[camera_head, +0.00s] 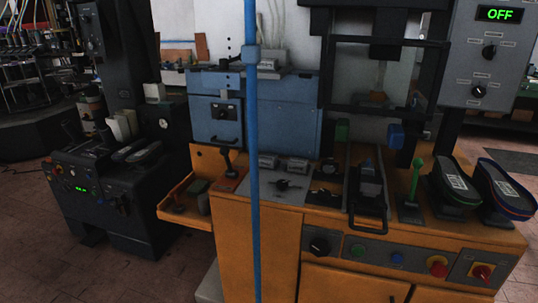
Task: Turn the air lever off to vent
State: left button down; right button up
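I cannot tell for certain which handle is the air lever. A dark flat cross-shaped handle (287,184) lies on a grey plate right of the blue pipe. A green lever (415,175) stands nearly upright on a grey base at the right. Any labels are too small to read. Neither of my grippers is in view.
A vertical blue pipe (254,160) crosses in front of the machine. Two dark shoe-like pieces (504,190) stand at the right. A grey control box (490,55) reads OFF. An orange side tray (183,210) juts left. A dark machine (110,190) stands further left.

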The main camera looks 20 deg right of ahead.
aim_at(224, 150)
jog(key=z, duration=0.6)
jog(key=i, duration=0.5)
jog(key=z, duration=0.5)
